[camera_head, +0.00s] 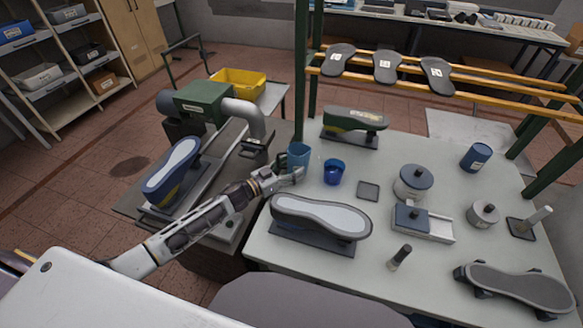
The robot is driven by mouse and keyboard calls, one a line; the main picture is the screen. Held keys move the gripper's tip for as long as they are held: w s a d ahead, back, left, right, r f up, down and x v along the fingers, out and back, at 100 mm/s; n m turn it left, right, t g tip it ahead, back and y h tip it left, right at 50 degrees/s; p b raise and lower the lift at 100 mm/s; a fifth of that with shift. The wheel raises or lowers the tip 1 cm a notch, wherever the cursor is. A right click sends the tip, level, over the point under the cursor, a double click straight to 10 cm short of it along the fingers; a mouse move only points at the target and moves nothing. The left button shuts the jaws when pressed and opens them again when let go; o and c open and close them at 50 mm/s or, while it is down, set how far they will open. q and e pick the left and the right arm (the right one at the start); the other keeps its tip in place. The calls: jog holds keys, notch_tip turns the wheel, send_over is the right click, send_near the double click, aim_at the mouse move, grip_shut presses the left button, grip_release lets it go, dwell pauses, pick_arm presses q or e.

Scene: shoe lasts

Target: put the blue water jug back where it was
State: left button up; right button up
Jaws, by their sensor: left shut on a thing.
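The blue water jug (298,156) stands upright at the left edge of the pale table, just behind my left gripper. My left gripper (292,176) reaches in from the left and is shut on the jug's lower part. The fingers hide part of the jug, and I cannot tell whether its base touches the table. A darker blue cup (333,172) stands just right of the jug. A dark square pad (368,191) lies bare on the table to the right of the cup. My right gripper is not in view.
A grey-topped shoe last (320,218) lies in front of the jug, and a green one (353,122) stands behind it. Lidded pots (413,182), a blue canister (475,156) and a small dark bottle (400,256) stand to the right. A green post (300,70) rises behind the jug.

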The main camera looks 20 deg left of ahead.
pick_arm(q)
jog(key=o, duration=1)
jog(key=shift+o, duration=0.8)
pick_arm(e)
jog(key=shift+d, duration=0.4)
pick_arm(q)
jog(key=shift+s+a+r, duration=0.1)
